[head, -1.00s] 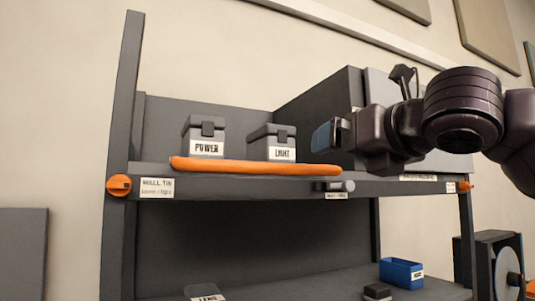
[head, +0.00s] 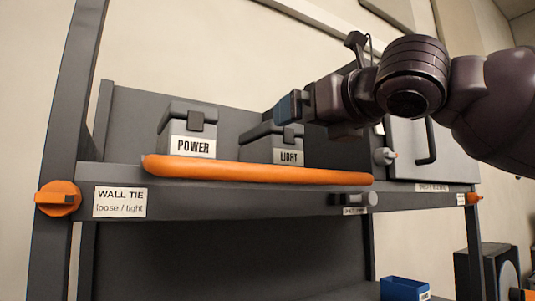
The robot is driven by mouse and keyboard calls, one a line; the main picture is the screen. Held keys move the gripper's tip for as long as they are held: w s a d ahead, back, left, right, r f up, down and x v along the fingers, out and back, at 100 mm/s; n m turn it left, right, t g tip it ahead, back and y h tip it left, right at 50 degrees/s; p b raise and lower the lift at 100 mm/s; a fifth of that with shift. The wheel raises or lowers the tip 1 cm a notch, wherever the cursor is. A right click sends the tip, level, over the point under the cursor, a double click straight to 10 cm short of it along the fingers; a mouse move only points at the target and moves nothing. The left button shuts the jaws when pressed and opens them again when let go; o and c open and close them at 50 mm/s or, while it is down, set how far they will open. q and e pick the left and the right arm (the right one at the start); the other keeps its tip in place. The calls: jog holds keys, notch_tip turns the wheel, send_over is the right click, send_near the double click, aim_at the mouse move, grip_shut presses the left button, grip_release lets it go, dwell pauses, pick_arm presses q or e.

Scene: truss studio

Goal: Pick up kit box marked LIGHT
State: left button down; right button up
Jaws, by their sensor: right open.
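The grey kit box marked LIGHT (head: 262,150) sits on the upper shelf, behind the orange bar along the shelf's front edge. A second grey box marked POWER (head: 188,132) stands to its left. My right gripper (head: 284,109) comes in from the right, its blue-tipped fingers above the LIGHT box's right part and overlapping its top in the picture. It is open and holds nothing that I can see. Whether it touches the box I cannot tell. My left gripper is not in view.
The orange bar (head: 255,173) fronts the shelf (head: 240,197). A grey panel with a dark handle (head: 431,145) is at right. A blue bin (head: 404,289) stands lower down.

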aim_at(289, 126)
jog(key=x, duration=0.3)
jog(key=shift+a+p+x, duration=0.25)
jog(key=shift+p+x, duration=0.6)
jog(key=shift+x, duration=1.75)
jog(key=shift+s, duration=0.2)
jog(key=c, duration=1.1)
jog(key=shift+r, duration=0.1)
jog(key=shift+c, duration=0.6)
